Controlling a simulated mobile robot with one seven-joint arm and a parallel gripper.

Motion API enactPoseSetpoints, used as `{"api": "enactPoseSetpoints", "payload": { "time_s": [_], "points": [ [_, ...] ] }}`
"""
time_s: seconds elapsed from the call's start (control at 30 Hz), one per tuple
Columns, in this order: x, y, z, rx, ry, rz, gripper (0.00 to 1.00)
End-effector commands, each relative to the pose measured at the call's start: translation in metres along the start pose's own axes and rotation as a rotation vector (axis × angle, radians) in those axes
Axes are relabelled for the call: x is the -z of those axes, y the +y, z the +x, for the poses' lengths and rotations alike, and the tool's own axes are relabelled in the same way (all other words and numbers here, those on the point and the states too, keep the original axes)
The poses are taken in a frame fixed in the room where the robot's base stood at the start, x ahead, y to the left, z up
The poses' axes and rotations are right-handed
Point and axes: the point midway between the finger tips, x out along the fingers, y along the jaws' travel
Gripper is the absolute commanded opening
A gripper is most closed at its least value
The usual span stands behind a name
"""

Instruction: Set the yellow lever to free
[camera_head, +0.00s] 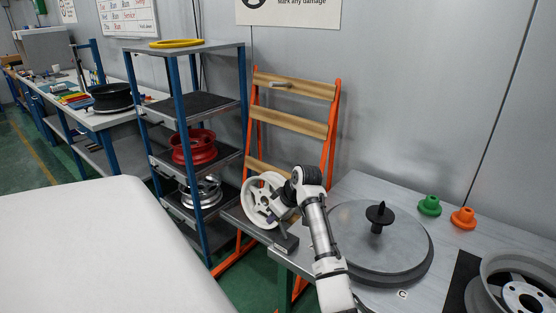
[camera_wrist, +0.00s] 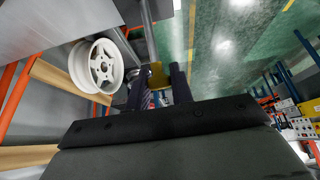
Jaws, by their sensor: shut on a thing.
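The yellow lever (camera_wrist: 157,76) shows in the wrist view as a small yellow piece between my two dark fingers. My gripper (camera_wrist: 159,84) is shut on it. Much of the lever is hidden by the fingers, so its exact setting cannot be read. In the head view my gripper (camera_head: 284,213) is low beside the white spoked wheel (camera_head: 256,207), at the left end of the grey bench. The lever cannot be made out in that view. The white wheel also shows in the wrist view (camera_wrist: 83,68), left of my fingers and apart from them.
An orange rack with wooden slats (camera_head: 291,87) stands behind my arm. A blue-posted shelf (camera_head: 203,105) with a red wheel (camera_head: 192,147) is to its left. The grey bench (camera_head: 350,188) carries a round turntable (camera_head: 352,235) with a black spindle, green and orange cones, and a silver wheel.

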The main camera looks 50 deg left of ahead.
Motion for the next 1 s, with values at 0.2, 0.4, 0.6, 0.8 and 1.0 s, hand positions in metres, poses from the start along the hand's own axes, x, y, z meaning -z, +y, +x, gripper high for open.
{"api": "enactPoseSetpoints", "payload": {
  "time_s": [0.2,0.4,0.6,0.8,1.0],
  "points": [
    [0.0009,0.0003,0.0012,-0.001,-0.018,0.000,0.00],
    [0.0009,0.0003,0.0015,-0.002,-0.019,-0.001,0.00],
    [0.0010,0.0002,0.0015,-0.001,-0.018,-0.001,0.36],
    [0.0010,0.0001,0.0015,-0.001,-0.017,-0.001,0.42],
    [0.0008,0.0003,-0.0021,-0.001,-0.016,-0.001,0.42]
  ]
}}
